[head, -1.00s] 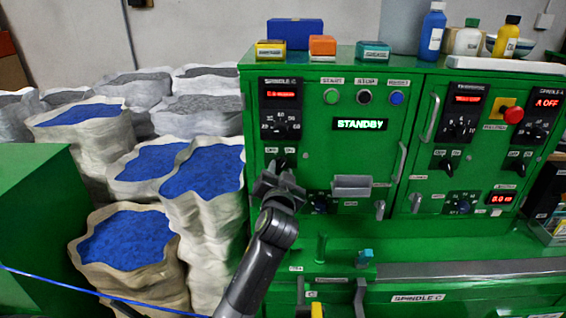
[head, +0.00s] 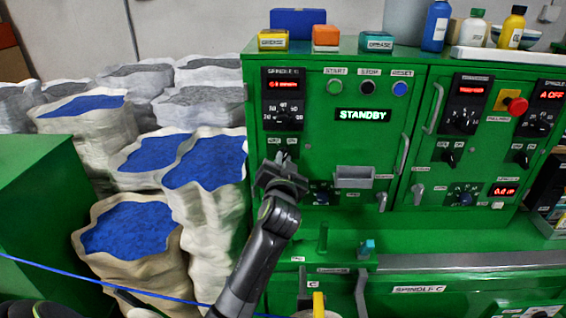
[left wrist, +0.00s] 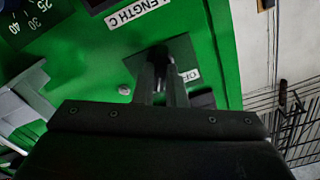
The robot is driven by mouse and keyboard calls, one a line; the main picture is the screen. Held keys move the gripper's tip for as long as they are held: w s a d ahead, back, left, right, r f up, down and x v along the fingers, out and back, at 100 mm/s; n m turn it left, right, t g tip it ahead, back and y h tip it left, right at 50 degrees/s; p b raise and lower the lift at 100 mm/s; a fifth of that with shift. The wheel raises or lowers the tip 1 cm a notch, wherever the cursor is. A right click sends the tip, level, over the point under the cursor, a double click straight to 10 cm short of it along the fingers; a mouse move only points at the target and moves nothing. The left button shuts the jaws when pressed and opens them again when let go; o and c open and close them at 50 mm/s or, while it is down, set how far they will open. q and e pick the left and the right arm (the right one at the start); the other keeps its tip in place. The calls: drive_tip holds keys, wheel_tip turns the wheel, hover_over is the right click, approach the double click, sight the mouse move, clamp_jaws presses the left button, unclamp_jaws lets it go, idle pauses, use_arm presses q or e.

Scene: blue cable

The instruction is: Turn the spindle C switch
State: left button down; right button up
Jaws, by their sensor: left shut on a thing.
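The spindle C panel (head: 283,92) is on the left of the green machine, with a red display and a dial. Its small switch, under the OFF and ON labels, is mostly hidden by my left gripper (head: 284,158). My left gripper comes up from below and is shut on the black switch knob. In the left wrist view, the fingers (left wrist: 164,82) close around the dark knob (left wrist: 159,56), beside a partly covered OFF label (left wrist: 190,75). The knob's exact angle cannot be told. My right gripper is not in view.
A STANDBY screen (head: 363,115) and START, STOP and RESET buttons are to the right. Sacks of blue pellets (head: 205,165) stand close on the left. A blue cable (head: 60,269) crosses the lower left.

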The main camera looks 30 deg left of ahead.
use_arm(q)
drive_tip(key=shift+n+b, duration=2.7)
drive_tip(key=shift+n, duration=3.1)
drive_tip(key=shift+r, duration=0.1)
drive_tip(key=c, duration=1.5)
unclamp_jaws()
drive_tip(key=shift+w+a, duration=0.1)
drive_tip(key=shift+w, duration=0.05)
